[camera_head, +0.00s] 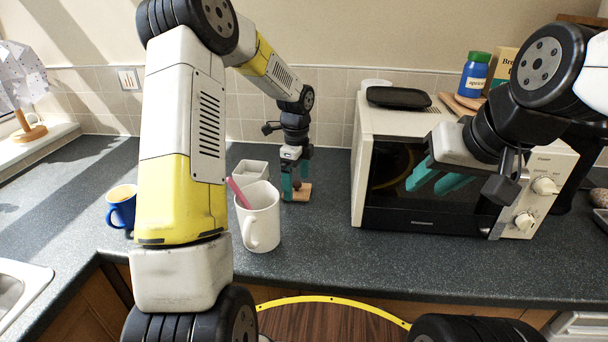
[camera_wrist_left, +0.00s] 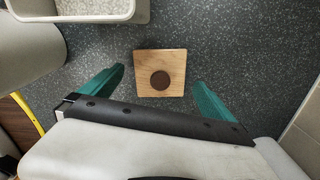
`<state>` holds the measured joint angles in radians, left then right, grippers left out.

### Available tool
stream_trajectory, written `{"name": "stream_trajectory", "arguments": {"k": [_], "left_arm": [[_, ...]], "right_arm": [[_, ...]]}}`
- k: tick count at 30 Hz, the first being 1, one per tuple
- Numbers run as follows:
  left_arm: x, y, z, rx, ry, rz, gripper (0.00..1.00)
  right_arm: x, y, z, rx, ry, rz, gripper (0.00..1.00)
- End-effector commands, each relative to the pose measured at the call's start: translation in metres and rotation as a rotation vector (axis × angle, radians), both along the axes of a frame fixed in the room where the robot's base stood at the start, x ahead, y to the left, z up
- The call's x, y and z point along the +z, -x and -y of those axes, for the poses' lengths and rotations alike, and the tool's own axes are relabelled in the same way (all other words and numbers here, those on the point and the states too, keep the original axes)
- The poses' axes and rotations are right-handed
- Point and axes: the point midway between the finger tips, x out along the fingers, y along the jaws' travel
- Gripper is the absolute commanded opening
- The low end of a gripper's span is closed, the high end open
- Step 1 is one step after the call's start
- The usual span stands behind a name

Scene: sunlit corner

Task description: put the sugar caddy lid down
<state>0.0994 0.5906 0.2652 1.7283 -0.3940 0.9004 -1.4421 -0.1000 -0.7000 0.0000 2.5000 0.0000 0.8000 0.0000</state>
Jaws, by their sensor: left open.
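The sugar caddy lid (camera_head: 301,192) is a square wooden piece. In the left wrist view the lid (camera_wrist_left: 148,60) shows a dark round knob at its middle and lies flat, apparently on the worktop. My left gripper (camera_head: 295,189) is open and points down over the lid. In the wrist view its teal fingers (camera_wrist_left: 160,88) stand wide apart on either side, clear of the lid. The pale caddy (camera_head: 252,167) stands just left of the lid; its rim (camera_wrist_left: 75,18) also shows in the wrist view. My right gripper (camera_head: 440,178) is open and empty before the microwave.
A white mug (camera_head: 262,222) holding a pink-handled item stands in front of the caddy. A blue mug (camera_head: 122,208) is further left. The microwave (camera_head: 400,185) is at right, with a black tray (camera_head: 399,97) on top. The worktop (camera_head: 330,255) is clear in front.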

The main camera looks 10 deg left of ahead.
Motion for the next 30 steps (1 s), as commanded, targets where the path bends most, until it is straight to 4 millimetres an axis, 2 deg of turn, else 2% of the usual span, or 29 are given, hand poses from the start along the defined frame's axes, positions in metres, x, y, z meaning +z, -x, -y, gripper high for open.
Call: {"name": "stream_trajectory", "arguments": {"k": [12,20,23,26,30], "left_arm": [[0.087,-0.001,0.0,0.0,0.0,0.005,1.0],[0.114,0.003,0.0,0.017,-0.001,0.009,1.0],[0.131,0.015,-0.001,0.096,-0.001,0.037,1.0],[0.156,0.041,-0.004,0.251,0.009,0.088,1.0],[0.19,0.09,-0.01,0.542,0.059,0.168,1.0]], "right_arm": [[0.0,0.0,0.0,0.0,0.0,0.0,0.36],[0.0,0.0,0.0,0.0,0.0,0.0,0.36],[0.0,0.0,0.0,0.0,0.0,0.0,0.36],[0.0,0.0,0.0,0.0,0.0,0.0,0.36],[0.0,0.0,0.0,0.0,0.0,0.0,0.36]]}}
